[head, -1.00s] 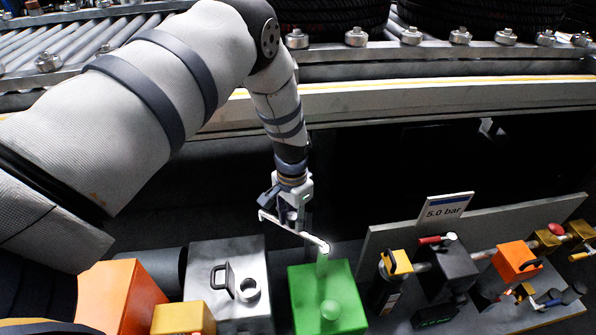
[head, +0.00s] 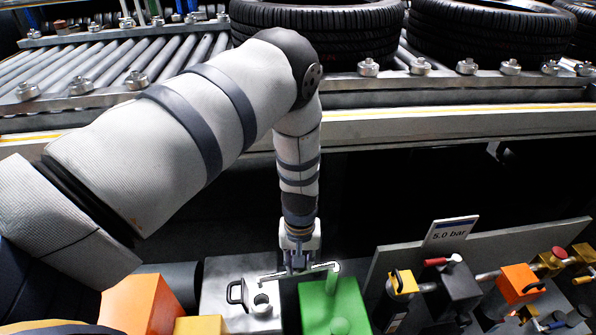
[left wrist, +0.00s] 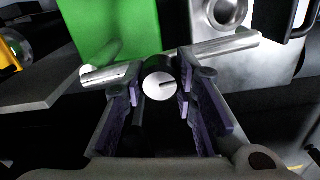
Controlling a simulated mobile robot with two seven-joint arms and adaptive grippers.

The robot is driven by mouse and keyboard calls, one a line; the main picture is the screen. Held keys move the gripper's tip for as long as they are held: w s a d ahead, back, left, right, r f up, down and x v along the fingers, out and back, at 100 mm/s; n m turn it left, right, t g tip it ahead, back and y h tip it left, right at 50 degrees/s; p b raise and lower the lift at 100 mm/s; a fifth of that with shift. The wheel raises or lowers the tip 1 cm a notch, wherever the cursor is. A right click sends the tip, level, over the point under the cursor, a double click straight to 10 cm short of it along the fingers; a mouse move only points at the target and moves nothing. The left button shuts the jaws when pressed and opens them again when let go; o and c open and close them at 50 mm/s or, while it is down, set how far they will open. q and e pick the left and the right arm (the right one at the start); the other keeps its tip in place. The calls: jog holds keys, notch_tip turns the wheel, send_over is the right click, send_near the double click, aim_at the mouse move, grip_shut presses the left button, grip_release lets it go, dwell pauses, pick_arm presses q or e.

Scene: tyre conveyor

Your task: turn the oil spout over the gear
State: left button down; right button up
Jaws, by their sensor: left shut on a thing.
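The oil spout (head: 300,273) is a thin silver arm running left from the top of a pale green post on the green box (head: 322,306). Its free end is beside the round filler opening (head: 262,303) of the grey metal box (head: 222,318), on the far side of it in the head view. No toothed gear shows. My left gripper (head: 298,268) is at the middle of the spout. In the left wrist view the gripper (left wrist: 158,92) is shut on the spout's round dark knob (left wrist: 158,84), with the silver arm (left wrist: 225,46) crossing behind the fingers.
An open black handle or lid (head: 237,292) stands beside the filler opening. An orange box (head: 140,304) and a yellow box (head: 195,326) are at the left. A panel with valves (head: 455,280) and a 5.0 bar sign (head: 450,232) is right. Tyres (head: 320,25) lie on the conveyor behind.

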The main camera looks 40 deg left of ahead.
pick_arm(q)
jog(key=shift+s+d+n, duration=0.2)
jog(key=shift+d+n, duration=0.15)
jog(key=shift+n, duration=0.15)
jog(key=c, duration=1.3)
grip_release()
notch_tip(320, 180, up, 12)
jog(key=shift+s, duration=0.1)
